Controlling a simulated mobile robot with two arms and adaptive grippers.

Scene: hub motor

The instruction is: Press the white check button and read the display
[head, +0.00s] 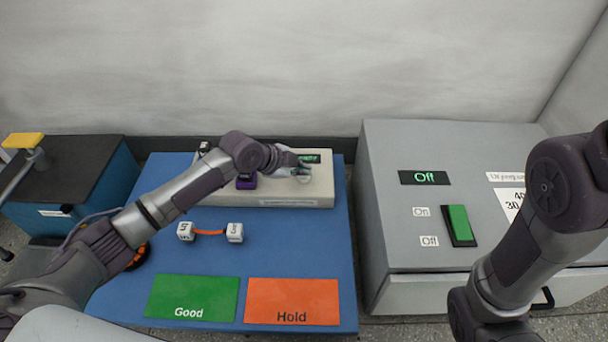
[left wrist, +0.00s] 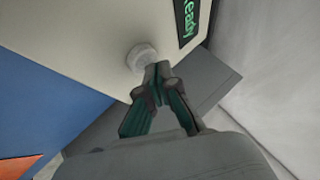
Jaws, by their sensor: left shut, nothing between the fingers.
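The white round check button (left wrist: 141,57) stands on the pale tester box (head: 270,196) at the back of the blue table. My left gripper (left wrist: 155,76) is shut and empty, its tips right at the button's edge in the left wrist view. I cannot tell whether they touch it. In the head view the left gripper (head: 300,172) is over the box's right end. The display (left wrist: 189,18) beside the button shows green letters ending in "eady", cut off by the frame. In the head view the display (head: 311,158) is too small to read. My right gripper is out of view.
Two white cubes (head: 235,232) joined by an orange cable lie on the blue table (head: 300,255). Green "Good" (head: 192,296) and orange "Hold" (head: 292,300) areas are at its front. A grey cabinet (head: 390,225) at right has an "Off" display and green switch (head: 459,224).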

